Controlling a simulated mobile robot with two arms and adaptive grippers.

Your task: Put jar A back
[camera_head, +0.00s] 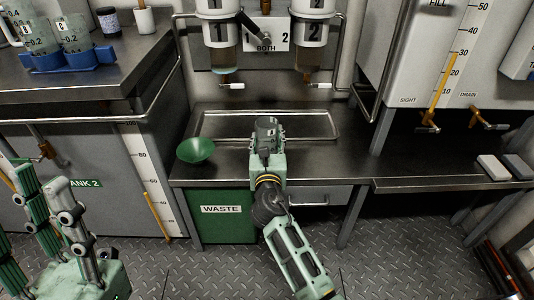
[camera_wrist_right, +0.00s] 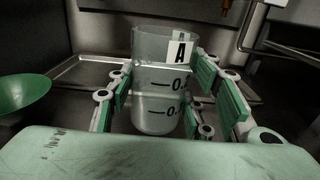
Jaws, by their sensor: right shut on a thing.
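Jar A (camera_wrist_right: 160,100) is a clear beaker-like jar with a white "A" label and dark level marks. My right gripper (camera_wrist_right: 155,98) is shut on its sides and holds it upright. In the head view jar A (camera_head: 266,126) is at the right gripper (camera_head: 266,142), in front of the metal tray; I cannot tell its height above the bench. Whether it holds liquid is unclear. My left gripper (camera_head: 52,205) is at the lower left, with fingers apart and nothing seen between them. Similar marked jars (camera_head: 76,36) stand in a blue rack (camera_head: 92,58) on the left counter.
A shallow metal tray (camera_head: 215,128) lies on the bench under two dispensers (camera_head: 221,30). A green funnel (camera_head: 196,150) is left of jar A, above the green waste bin (camera_head: 222,225). The right bench (camera_head: 420,165) is mostly clear, with two small blocks (camera_head: 493,167).

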